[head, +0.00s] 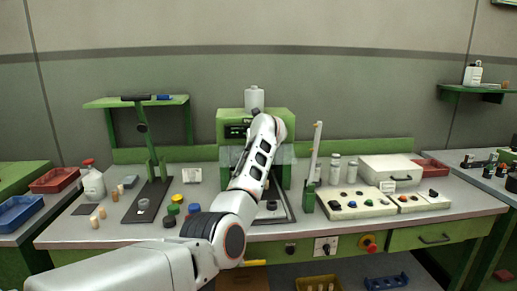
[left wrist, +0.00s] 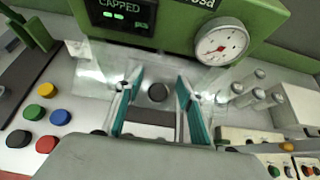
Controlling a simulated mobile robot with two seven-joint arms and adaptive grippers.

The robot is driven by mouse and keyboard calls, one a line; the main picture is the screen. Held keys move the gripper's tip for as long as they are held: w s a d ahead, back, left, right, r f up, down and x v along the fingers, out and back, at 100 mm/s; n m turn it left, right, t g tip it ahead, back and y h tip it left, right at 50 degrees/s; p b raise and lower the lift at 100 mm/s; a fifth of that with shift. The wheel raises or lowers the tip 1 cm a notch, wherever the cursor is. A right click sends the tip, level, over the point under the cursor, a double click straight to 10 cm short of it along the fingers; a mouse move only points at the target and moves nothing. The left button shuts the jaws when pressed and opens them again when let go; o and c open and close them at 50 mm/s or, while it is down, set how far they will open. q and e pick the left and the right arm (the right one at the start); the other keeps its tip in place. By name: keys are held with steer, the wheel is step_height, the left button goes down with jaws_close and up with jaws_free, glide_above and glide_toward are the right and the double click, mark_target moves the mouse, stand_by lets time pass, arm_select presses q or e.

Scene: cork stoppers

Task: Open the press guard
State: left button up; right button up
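The green press (head: 228,124) stands at the back middle of the bench, with a white cylinder on top. In the left wrist view its display (left wrist: 120,14) reads "CAPPED" beside a round gauge (left wrist: 222,42). A clear press guard (left wrist: 92,78) shows as a pale see-through panel below the display; whether it is shut is hard to tell. My left gripper (left wrist: 158,105) is open in front of the press, its teal-padded fingers apart. A dark round piece (left wrist: 157,92) shows between them, not gripped. In the head view my arm hides this gripper. My right gripper is not in view.
A tall white lever (head: 316,150) on a green base stands right of the press, with a button panel (head: 355,202) beyond. Coloured caps (head: 176,199) and a black-based stand (head: 148,200) are on the left. White bottles and a white box (head: 390,168) stand at the back right.

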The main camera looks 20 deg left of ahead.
arm_select(q)
step_height(320, 180, up, 10)
stand_by(0.5)
